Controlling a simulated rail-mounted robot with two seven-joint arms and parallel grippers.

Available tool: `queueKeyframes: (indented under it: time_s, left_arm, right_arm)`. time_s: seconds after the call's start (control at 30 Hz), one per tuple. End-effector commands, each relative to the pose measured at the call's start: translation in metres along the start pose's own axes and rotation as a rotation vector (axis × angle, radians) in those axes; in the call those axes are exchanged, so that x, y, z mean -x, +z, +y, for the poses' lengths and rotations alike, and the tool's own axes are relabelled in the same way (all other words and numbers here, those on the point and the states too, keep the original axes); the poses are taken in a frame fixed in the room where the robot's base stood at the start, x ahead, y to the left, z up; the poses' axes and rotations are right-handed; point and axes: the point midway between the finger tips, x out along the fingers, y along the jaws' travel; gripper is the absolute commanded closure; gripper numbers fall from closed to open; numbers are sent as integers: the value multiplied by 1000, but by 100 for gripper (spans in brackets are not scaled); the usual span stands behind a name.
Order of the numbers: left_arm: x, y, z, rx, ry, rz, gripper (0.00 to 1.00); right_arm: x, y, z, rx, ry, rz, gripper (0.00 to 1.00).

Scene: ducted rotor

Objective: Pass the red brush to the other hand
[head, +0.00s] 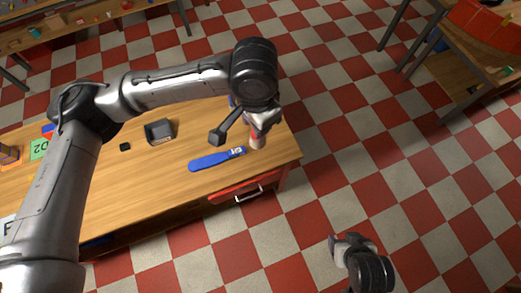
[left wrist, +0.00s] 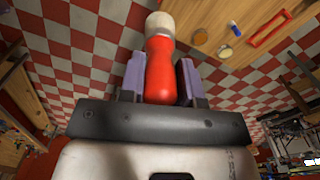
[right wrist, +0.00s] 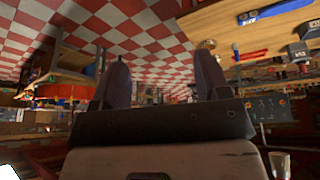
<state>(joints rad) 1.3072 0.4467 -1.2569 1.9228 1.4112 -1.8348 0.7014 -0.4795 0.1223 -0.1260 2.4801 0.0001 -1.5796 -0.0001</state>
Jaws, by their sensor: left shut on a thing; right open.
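The red brush (left wrist: 160,72) has a red handle and a pale tip that points away from the wrist. My left gripper (left wrist: 160,75) is shut on its handle, with one finger on each side. In the head view the brush (head: 257,138) hangs tip down at the right end of the wooden table (head: 168,185), below my left gripper (head: 260,120). I cannot tell whether its tip touches the tabletop. My right gripper (head: 352,243) is open and empty over the checkered floor, right of and nearer than the table. Its two fingers stand apart in the right wrist view (right wrist: 163,85).
A blue-handled tool (head: 212,160) lies by the brush on the table. A dark mallet-like tool (head: 222,130), a grey box (head: 160,131) and a small black cube (head: 125,147) are farther left. A red drawer (head: 243,188) is below. Floor between the grippers is clear.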

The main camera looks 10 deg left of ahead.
Motion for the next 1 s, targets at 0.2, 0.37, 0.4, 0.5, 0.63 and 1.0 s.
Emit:
queueKeyframes:
  time_s: [0.2,0.37,0.4,0.5,0.63,1.0]
  left_arm:
    - [0,0,0,1,0,0,93]
    - [0,0,0,1,0,0,93]
    - [0,0,0,1,0,0,93]
    - [0,0,0,1,0,0,93]
    - [0,0,0,1,0,0,93]
    - [0,0,0,1,0,0,93]
  right_arm:
    - [16,-84,-64,185,-79,193,31]
    - [31,-124,-117,335,-54,381,31]
    - [36,-132,-130,358,-47,444,31]
    - [50,-145,-166,383,-45,622,31]
    - [72,-154,-196,358,-71,827,31]
    - [116,-180,-210,211,-193,1163,31]
